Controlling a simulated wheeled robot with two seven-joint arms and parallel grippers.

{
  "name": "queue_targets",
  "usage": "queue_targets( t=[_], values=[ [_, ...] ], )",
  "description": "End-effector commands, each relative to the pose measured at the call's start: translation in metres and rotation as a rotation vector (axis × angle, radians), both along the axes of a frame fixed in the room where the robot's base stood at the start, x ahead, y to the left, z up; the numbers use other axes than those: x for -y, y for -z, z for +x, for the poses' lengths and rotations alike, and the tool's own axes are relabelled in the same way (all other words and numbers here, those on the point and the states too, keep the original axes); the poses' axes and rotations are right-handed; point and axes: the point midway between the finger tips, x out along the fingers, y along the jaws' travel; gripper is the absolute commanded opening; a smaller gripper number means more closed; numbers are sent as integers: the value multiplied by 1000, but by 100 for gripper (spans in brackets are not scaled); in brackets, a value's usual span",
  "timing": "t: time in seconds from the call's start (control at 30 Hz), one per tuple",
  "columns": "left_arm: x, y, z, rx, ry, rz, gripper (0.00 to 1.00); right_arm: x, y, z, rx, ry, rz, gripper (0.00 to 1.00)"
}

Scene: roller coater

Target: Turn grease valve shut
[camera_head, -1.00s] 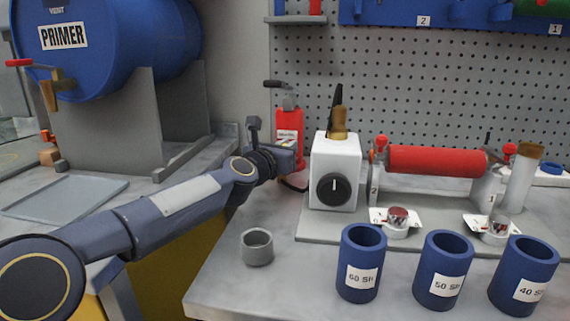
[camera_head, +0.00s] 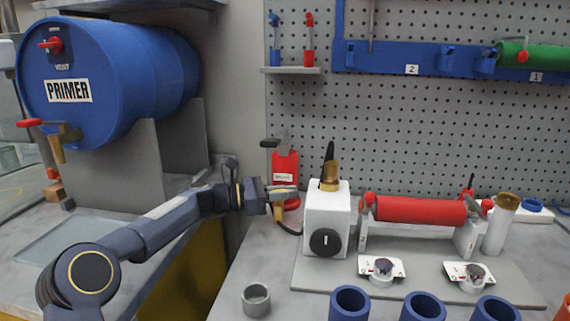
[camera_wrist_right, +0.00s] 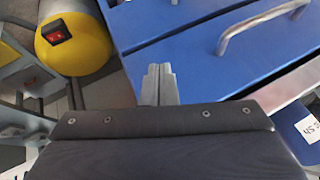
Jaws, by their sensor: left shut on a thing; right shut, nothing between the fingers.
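No part is plainly marked as the grease valve. A red canister (camera_head: 287,163) with a dark lever on top (camera_head: 270,143) stands at the back, its label too small to read. A white box (camera_head: 326,218) with a black knob, a brass fitting (camera_head: 330,177) and a black lever on top stands right of it. My left gripper (camera_head: 283,194) is in front of the canister's lower part, shut on a small tan, brass-coloured piece (camera_head: 279,212), partly hidden. Whether it touches the canister I cannot tell. My right gripper (camera_wrist_right: 159,85) is shut and empty in the right wrist view.
A blue PRIMER drum (camera_head: 110,75) with red-handled taps rests on a grey stand at left. A red roller (camera_head: 415,210) lies right of the white box. A grey cup (camera_head: 255,300) and several blue cups (camera_head: 350,305) are in front. The right wrist view shows a blue surface (camera_wrist_right: 200,20) with a metal handle.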

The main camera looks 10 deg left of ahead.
Motion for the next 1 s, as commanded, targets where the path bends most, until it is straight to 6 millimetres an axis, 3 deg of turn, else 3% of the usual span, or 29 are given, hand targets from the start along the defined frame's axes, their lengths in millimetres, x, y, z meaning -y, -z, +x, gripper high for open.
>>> queue_targets(
  t=[0.03, 0.1, 0.4, 0.63, 1.0],
  values=[
    [0, -14, 1, -5, 39, 0, 0, 0, -32, 0, 0, 0, 0, 0],
    [0, -13, 0, -6, 93, -1, 0, 0, -52, 0, 0, 0, 0, 0],
    [2, -7, -4, -3, 277, 2, 0, 0, -112, 0, 0, 0, 0, 0],
    [2, -2, -6, -3, 355, 3, 0, 0, -133, 0, -1, 0, 0, 0],
    [2, 2, -7, -2, 384, 4, 0, 0, -139, 0, -1, 0, 0, 0]
  ],
)
